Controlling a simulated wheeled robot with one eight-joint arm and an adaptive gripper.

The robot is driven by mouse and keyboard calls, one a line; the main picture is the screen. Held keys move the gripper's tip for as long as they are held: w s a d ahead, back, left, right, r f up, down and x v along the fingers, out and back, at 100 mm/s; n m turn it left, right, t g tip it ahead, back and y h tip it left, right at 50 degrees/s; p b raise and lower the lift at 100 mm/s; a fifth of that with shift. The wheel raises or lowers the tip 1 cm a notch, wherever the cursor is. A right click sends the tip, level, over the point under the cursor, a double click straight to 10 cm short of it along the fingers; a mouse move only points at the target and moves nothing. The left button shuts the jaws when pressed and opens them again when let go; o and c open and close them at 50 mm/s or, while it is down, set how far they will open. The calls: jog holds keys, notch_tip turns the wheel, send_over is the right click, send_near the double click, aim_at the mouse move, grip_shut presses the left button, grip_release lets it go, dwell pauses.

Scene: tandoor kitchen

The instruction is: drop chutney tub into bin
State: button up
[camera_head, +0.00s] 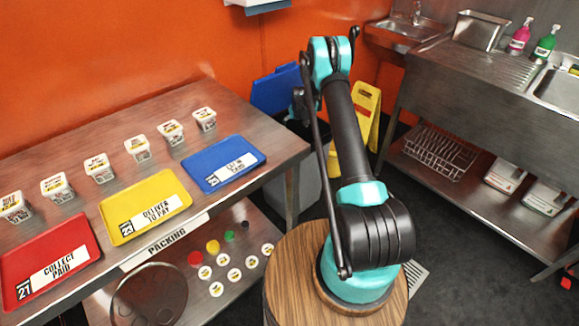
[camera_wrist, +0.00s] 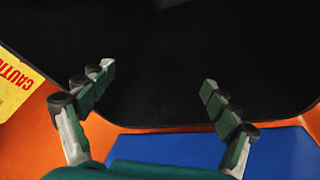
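Several small white labelled tubs (camera_head: 138,148) stand in a row along the back of the steel table; I cannot read which one is chutney. The grey bin (camera_head: 309,186) stands beyond the table's right end, with its blue lid (camera_head: 276,91) raised, partly behind my arm. In the wrist view, my gripper (camera_wrist: 157,78) has its two fingers wide apart with nothing between them. Below the fingers is a black area, apparently the bin's dark inside, with the blue lid (camera_wrist: 240,152) at the bottom edge. No tub shows in that dark. In the head view my arm mostly hides the gripper.
Red (camera_head: 40,256), yellow (camera_head: 145,205) and blue (camera_head: 222,163) trays lie along the table's front. A yellow caution sign (camera_head: 366,112) stands beside the bin. A steel sink counter (camera_head: 500,80) is at the right. Dark floor (camera_head: 460,270) between is clear.

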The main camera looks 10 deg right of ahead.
jog(key=v, duration=1.2)
dwell(0.5)
